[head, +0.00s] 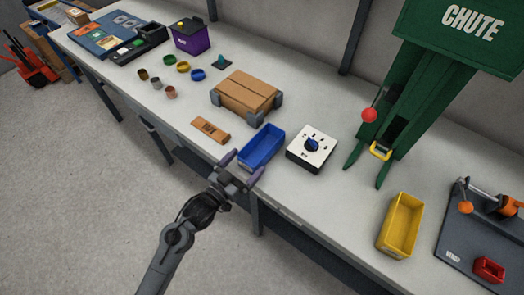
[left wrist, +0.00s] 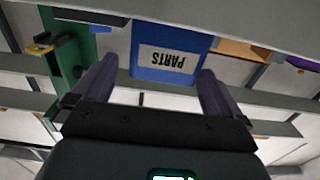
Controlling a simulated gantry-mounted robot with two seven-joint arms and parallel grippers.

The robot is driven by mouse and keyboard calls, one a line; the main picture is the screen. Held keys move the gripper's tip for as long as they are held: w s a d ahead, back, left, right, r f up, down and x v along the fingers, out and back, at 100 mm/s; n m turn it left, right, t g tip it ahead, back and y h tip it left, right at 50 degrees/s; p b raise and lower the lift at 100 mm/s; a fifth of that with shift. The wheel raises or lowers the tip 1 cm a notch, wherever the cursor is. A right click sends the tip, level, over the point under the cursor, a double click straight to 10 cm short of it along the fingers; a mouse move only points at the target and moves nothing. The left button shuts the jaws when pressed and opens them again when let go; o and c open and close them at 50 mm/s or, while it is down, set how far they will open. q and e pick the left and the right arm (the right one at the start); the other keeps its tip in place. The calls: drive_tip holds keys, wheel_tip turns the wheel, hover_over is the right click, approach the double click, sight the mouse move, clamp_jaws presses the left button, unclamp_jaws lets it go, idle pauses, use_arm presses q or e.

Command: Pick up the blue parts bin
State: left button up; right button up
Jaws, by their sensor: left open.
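The blue parts bin (head: 262,146) stands empty near the front edge of the workbench (head: 300,210). In the left wrist view the bin (left wrist: 172,42) appears upside down, its "PARTS" label facing my gripper. My left gripper (head: 242,167) is open just in front of the bin's near end, at the bench edge. In the left wrist view its two fingers (left wrist: 160,66) lie on either side of the label, with gaps between them and the bin. My right gripper is not in view.
A white box with a dial (head: 311,148) stands close right of the bin. A wooden crate (head: 246,94) and a wooden name block (head: 211,131) are to its left. A green chute (head: 440,60) and a yellow bin (head: 401,225) are farther right.

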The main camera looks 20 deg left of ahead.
sight(256, 159)
use_arm(q)
drive_tip(key=shift+b+x, duration=0.7)
drive_tip(key=shift+x, duration=2.4)
drive_tip(key=shift+a+f, duration=0.15)
drive_tip(key=c, duration=0.9)
